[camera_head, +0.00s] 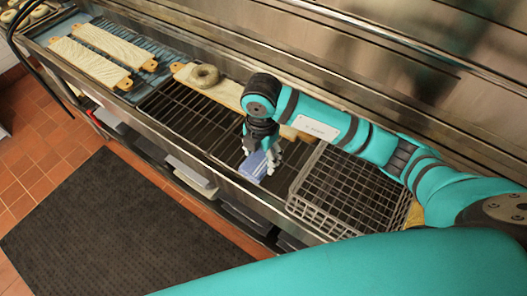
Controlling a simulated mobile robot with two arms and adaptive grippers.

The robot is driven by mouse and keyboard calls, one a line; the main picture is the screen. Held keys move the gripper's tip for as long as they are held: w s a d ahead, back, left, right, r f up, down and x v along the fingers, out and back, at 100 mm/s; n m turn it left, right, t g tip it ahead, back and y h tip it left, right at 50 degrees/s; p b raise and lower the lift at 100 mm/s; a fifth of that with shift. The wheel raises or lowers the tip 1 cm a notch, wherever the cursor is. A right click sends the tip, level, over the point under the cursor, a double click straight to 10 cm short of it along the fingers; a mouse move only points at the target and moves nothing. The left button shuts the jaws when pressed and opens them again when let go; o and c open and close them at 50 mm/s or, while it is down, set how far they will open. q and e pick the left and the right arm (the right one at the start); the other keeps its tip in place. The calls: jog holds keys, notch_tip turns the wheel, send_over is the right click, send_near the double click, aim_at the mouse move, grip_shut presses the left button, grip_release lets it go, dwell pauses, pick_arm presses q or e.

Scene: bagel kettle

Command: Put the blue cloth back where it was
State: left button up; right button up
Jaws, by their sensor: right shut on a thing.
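The blue cloth (254,166) is a small, folded, light-blue bundle. My right gripper (265,154) is shut on it and points down over the dark slatted rack of the steel counter, just left of the wire basket. The cloth is near the counter's front edge. Whether it touches the rack or hangs a little above it, I cannot tell. The fingers hide part of the cloth. My left gripper is not in view.
A grey wire basket (349,190) stands right of the cloth. Two cloth-covered boards (90,63) lie at the far left. The dark rack (190,117) left of the gripper is bare.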

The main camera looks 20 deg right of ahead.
aim_at(264, 157)
jog(key=shift+w+d, duration=0.55)
jog(key=shift+w, duration=0.1)
jog(key=shift+f+p, duration=0.3)
jog(key=shift+p, duration=0.05)
notch_tip(264, 157, down, 3)
jog(key=shift+r+p, duration=0.1)
jog(key=shift+p, duration=0.5)
jog(key=o, duration=1)
jog(key=shift+o, duration=0.9)
jog(key=shift+r, duration=0.15)
notch_tip(264, 157, up, 10)
jog(key=b, duration=0.3)
jog(key=shift+r, duration=0.75)
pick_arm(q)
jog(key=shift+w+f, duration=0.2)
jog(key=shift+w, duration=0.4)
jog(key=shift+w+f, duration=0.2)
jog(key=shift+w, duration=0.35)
